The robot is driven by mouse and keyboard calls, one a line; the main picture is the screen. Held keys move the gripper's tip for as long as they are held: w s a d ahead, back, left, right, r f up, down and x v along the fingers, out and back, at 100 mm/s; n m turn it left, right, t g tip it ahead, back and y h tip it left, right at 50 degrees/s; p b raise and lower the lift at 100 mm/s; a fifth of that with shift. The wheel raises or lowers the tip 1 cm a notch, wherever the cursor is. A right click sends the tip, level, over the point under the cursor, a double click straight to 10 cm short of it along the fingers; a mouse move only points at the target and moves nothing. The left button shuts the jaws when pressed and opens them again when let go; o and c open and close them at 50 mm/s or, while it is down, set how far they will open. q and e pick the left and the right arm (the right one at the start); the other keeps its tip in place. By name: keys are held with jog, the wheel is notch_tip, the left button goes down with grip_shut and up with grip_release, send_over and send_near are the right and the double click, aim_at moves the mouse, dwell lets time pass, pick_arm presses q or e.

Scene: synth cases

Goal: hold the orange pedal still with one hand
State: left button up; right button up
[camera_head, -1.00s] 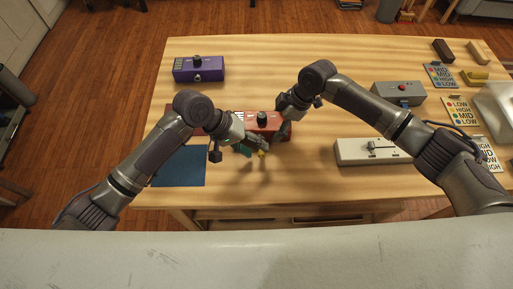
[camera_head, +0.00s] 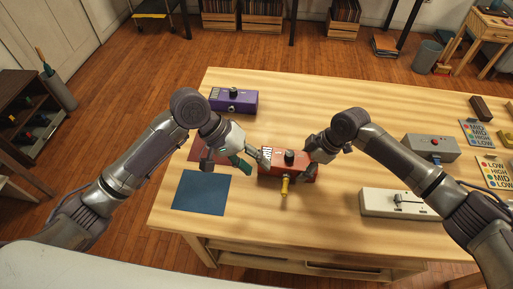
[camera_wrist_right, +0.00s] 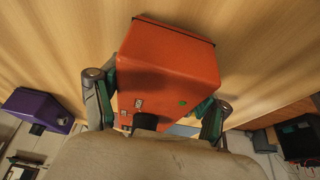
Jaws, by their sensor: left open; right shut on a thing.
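The orange pedal (camera_head: 277,168), with a black knob on top and a striped label at its left end, sits on the wooden table. It fills the middle of the right wrist view (camera_wrist_right: 165,60). My right gripper (camera_head: 308,168) is shut on the pedal at its right end, and in the right wrist view its green-padded fingers lie on both sides of the pedal. My left gripper (camera_head: 254,161) is open and empty just left of the pedal; whether it touches is unclear. A yellow piece (camera_head: 285,186) sticks out from the pedal's front side.
A purple pedal (camera_head: 234,101) stands behind on the left. A blue mat (camera_head: 199,193) and a partly covered red mat (camera_head: 205,152) lie left. The table's front middle is clear.

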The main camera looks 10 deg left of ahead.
jog(key=o, duration=1.3)
jog(key=v, duration=1.2)
notch_tip(320, 180, up, 10)
jog(key=p, duration=1.1)
